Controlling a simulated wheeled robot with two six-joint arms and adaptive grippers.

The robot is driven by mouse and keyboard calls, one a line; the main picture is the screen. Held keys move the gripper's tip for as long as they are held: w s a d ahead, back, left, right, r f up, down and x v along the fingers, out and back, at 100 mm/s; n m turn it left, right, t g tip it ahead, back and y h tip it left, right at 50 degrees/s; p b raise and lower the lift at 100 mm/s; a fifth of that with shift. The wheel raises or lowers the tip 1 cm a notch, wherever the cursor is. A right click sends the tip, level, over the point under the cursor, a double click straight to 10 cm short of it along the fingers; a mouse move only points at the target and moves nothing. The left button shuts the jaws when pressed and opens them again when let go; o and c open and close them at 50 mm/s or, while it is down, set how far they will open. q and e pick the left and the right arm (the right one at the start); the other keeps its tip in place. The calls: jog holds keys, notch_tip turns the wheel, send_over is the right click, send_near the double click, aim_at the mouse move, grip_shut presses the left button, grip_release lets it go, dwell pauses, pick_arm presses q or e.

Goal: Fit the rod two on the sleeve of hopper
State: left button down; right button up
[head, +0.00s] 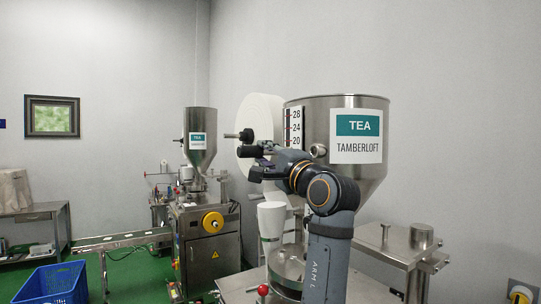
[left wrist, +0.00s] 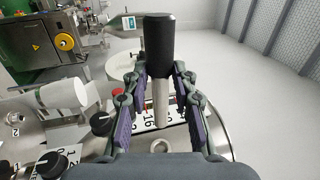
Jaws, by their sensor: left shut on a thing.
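The large steel hopper (head: 375,185) with a TEA label stands right of centre in the head view. My left gripper (head: 262,162) is in front of its left side. In the left wrist view my left gripper (left wrist: 160,97) is shut on a rod with a black grip (left wrist: 160,48) and a bare metal shaft (left wrist: 161,103). The black grip also shows in the head view (head: 250,151), pointing left. A small round ring (left wrist: 168,144) sits on the hopper below the shaft's end, apart from it; I cannot tell if it is the sleeve. My right gripper is not in view.
A white paper roll (head: 258,112) with a black-knobbed spindle (head: 240,135) is close behind my left gripper. Black knobs (left wrist: 102,124) are left of the gripper. A second machine (head: 209,245) and a blue crate (head: 55,283) stand left.

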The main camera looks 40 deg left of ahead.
pick_arm(q)
jog(key=shift+s, duration=0.2)
jog(key=shift+w+d, duration=0.1)
jog(key=shift+w, duration=0.2)
jog(key=w+d+p, duration=0.2)
jog(key=w, duration=0.3)
jog(key=shift+w, duration=0.35)
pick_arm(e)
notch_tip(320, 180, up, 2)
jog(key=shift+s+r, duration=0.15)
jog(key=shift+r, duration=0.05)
pick_arm(q)
jog(key=shift+d, duration=0.1)
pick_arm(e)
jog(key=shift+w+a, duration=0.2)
pick_arm(q)
jog(key=shift+p, duration=0.35)
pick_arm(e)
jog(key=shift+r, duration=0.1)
